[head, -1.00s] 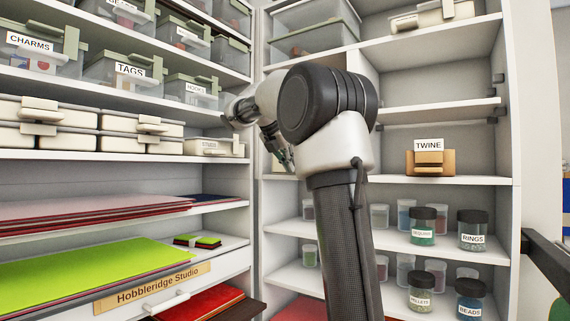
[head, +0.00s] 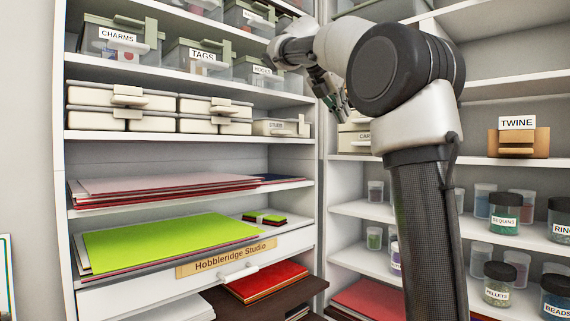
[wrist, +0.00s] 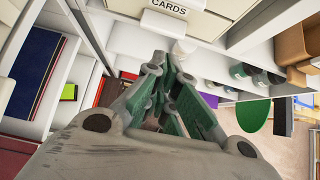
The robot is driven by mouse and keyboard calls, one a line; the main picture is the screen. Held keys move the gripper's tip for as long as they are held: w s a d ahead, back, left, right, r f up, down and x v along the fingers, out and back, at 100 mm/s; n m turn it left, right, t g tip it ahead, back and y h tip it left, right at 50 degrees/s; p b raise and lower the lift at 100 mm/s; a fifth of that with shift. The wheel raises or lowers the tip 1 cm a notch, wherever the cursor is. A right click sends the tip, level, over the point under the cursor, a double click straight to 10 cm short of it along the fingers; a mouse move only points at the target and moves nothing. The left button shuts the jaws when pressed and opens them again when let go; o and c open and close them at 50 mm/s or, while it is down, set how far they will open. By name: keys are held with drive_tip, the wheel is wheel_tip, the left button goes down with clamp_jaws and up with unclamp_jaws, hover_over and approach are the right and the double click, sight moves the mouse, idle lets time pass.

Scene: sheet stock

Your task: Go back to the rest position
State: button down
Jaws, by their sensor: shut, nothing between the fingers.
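My gripper (head: 334,98) is partly visible in the head view, at the end of my raised, folded arm, in front of the corner between the left and right shelf units. In the wrist view my gripper (wrist: 168,90) shows its green-padded fingers, shut with nothing between them. It hangs clear of the shelves, below a drawer or box labelled CARDS (wrist: 168,8) in that view. My wrist and forearm hide part of the right unit in the head view.
The left shelf unit (head: 190,137) holds labelled bins, beige cases and coloured sheets. A drawer marked Hobbleridge Studio (head: 225,262) is below. The right unit holds a TWINE box (head: 517,143) and several jars, including SEQUINS (head: 505,212). A dark brown surface (head: 225,305) juts out low down.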

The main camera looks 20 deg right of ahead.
drive_tip(key=s+a+f+m+y, duration=0.1)
drive_tip(key=a+f+m+y, duration=0.15)
drive_tip(key=f+m, duration=0.55)
drive_tip(key=a+f+m+y, duration=0.25)
drive_tip(key=f+m, duration=0.25)
drive_tip(key=f, duration=0.5)
drive_tip(key=s+a+f+m+y, duration=0.1)
drive_tip(key=s+a+f+m, duration=0.1)
drive_tip(key=s+f, duration=0.4)
drive_tip(key=s+a+f+m+t+y, duration=0.1)
drive_tip(key=s+a+f+m, duration=0.2)
drive_tip(key=s+f, duration=0.3)
drive_tip(key=s+a+f+m+y, duration=0.1)
drive_tip(key=s+f+m, duration=0.3)
drive_tip(key=s, duration=0.9)
wheel_tip(320, 180, down, 3)
drive_tip(key=shift+s+a+r, duration=0.1)
drive_tip(key=shift+s+a, duration=0.2)
drive_tip(key=shift+a, duration=0.6)
drive_tip(key=shift+s+d, duration=0.1)
drive_tip(key=shift+d, duration=0.05)
